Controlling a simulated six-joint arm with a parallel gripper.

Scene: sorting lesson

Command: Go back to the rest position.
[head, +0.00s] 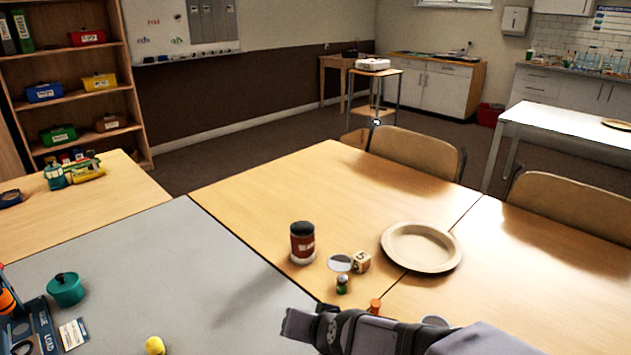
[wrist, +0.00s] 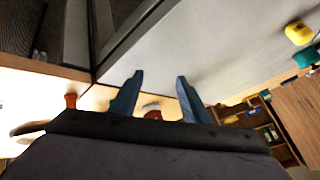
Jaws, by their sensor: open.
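My gripper (wrist: 155,92) shows in the wrist view with its two blue-grey fingers spread apart and nothing between them. In the head view my arm comes in from the lower right, and my gripper (head: 300,325) is over the table's near edge area, in front of the small objects. The fingertips are hard to make out there. It appears apart from the dark red can (head: 302,243) and the small green jar (head: 342,285).
A beige plate (head: 421,247), a wooden number block (head: 362,261) and an orange piece (head: 375,306) are on the wooden table. On the grey table (head: 150,265) are a teal pot (head: 66,289), a yellow object (head: 155,345) and a blue rack (head: 42,325). The wooden table's far middle is clear.

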